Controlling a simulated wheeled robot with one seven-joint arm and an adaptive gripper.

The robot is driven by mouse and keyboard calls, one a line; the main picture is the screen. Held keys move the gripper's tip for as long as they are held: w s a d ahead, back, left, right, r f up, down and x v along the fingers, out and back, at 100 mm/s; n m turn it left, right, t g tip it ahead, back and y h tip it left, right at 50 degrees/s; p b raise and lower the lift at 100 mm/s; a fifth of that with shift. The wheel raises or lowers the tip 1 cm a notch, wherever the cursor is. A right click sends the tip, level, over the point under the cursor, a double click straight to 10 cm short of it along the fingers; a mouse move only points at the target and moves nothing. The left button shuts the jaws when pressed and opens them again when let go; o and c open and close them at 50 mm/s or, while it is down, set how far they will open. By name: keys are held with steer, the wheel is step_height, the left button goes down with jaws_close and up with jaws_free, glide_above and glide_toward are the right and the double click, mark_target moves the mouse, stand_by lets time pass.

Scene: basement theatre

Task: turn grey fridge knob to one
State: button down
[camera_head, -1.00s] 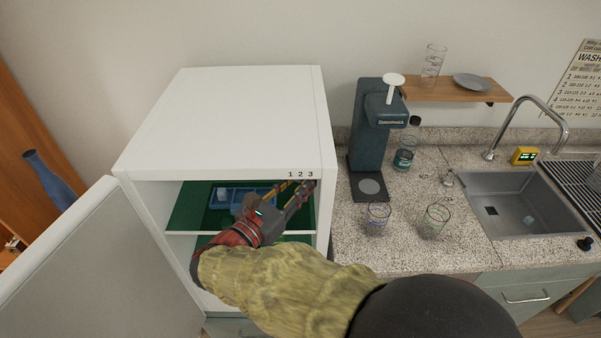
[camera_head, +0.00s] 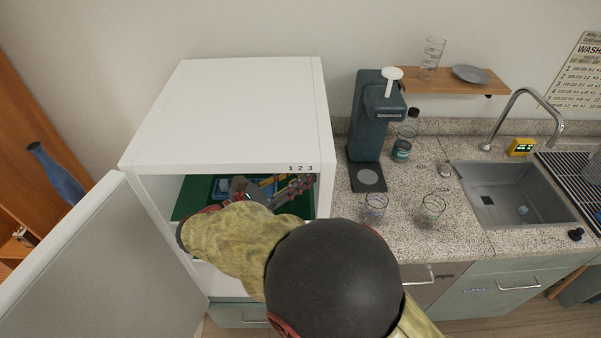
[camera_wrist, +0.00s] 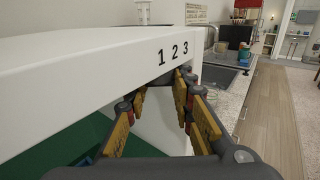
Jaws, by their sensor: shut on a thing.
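The white fridge (camera_head: 245,115) stands with its door (camera_head: 90,265) open to the left. The black digits 1 2 3 are on the front top edge, and they also show in the wrist view (camera_wrist: 173,54). My gripper (camera_head: 304,182) is just under these digits at the upper right of the opening, shut on the grey knob. In the wrist view its yellow-padded fingers (camera_wrist: 160,95) reach toward the underside of the top edge.
To the right, the counter holds a dark drinks machine (camera_head: 368,130), two glasses (camera_head: 375,207) and a sink (camera_head: 510,195). My forearm blocks the lower opening.

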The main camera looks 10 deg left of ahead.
steer(key=c, duration=1.8)
jaws_free()
steer(key=v, duration=1.2)
steer(key=shift+r, duration=0.1)
